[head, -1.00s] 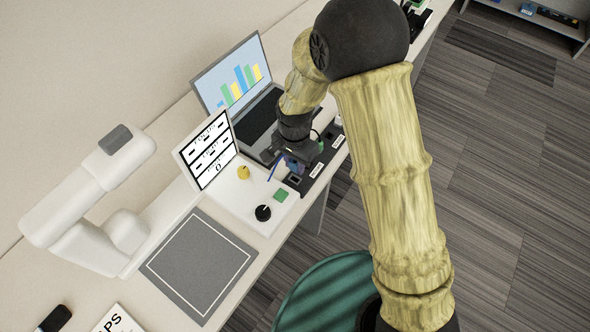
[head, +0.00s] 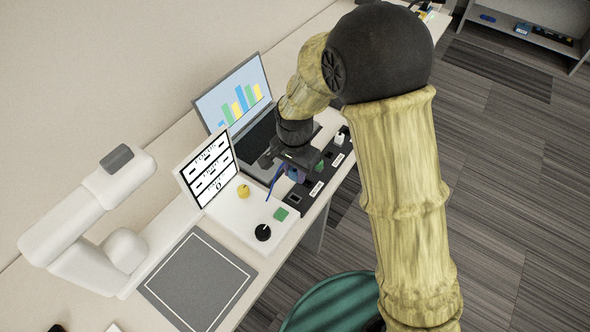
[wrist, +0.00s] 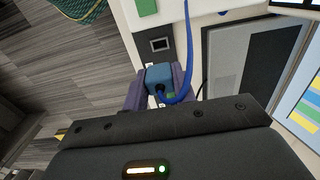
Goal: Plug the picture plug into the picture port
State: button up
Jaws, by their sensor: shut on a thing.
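My gripper (wrist: 156,92) is shut on a blue plug (wrist: 158,78), held between its purple fingers. A blue cable (wrist: 187,50) loops from the plug. In the head view my gripper (head: 291,172) hangs over the dark port strip (head: 326,161), and its cable (head: 272,183) shows at the left. A square socket (wrist: 160,44) lies just ahead of the plug in the wrist view, with a gap in the picture between them. This socket (head: 295,198) is at the near end of the strip in the head view. The label (head: 317,188) is too small to read.
The laptop (head: 232,92) stands behind the strip. A white box (head: 245,212) with a yellow knob (head: 243,191), black knob (head: 263,232) and green button (head: 281,214) adjoins it. A green plug (head: 319,166) sits on the strip. A grey mat (head: 198,281) is bare.

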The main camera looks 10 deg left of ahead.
jog(key=shift+w, duration=0.1)
jog(key=w+d+p, duration=0.1)
jog(key=w+d, duration=0.1)
jog(key=w, duration=0.3)
jog(key=shift+w+d+p, duration=0.25)
jog(key=shift+w+p, duration=0.15)
dwell(0.3)
jog(key=shift+f+b, duration=0.55)
jog(key=shift+f, duration=0.55)
jog(key=shift+f, duration=0.1)
jog(key=shift+f+b, duration=1.6)
jog(key=shift+f, duration=1.1)
jog(key=shift+p, duration=0.55)
